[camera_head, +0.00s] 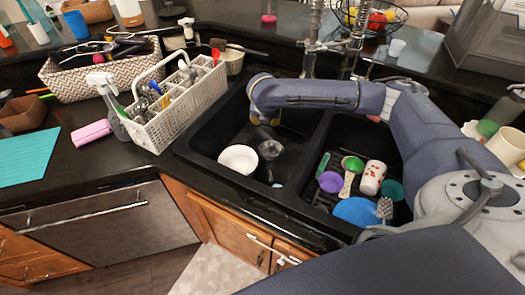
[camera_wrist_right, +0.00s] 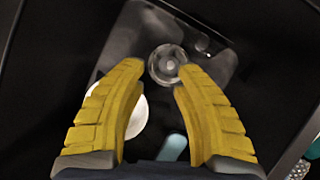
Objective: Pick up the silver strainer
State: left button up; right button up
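The silver strainer (camera_head: 270,149) is a small round metallic piece on the floor of the left sink basin, just right of a white bowl. In the right wrist view the strainer (camera_wrist_right: 168,64) lies beyond and between the yellow fingertips. My right gripper (camera_head: 264,116) reaches over the left basin from the right, pointing down, above and behind the strainer. Its fingers (camera_wrist_right: 160,67) are spread with nothing between them, and a gap to the strainer shows. My left gripper is not in view.
The white bowl (camera_head: 238,159) sits close left of the strainer; a small teal item (camera_wrist_right: 173,148) lies nearby. The right basin holds a patterned cup (camera_head: 372,178), a purple cup (camera_head: 331,182) and a blue plate (camera_head: 358,212). A white caddy (camera_head: 180,106) stands on the counter left of the sink.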

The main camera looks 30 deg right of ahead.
jog(key=g, duration=0.2)
send_near(271, 145)
jog(key=x, duration=0.6)
jog(key=shift+y, duration=0.3)
jog(key=shift+x, duration=3)
jog(key=shift+w+d+r, duration=0.1)
jog(key=shift+d, duration=0.05)
jog(key=shift+t, duration=0.3)
grip_shut()
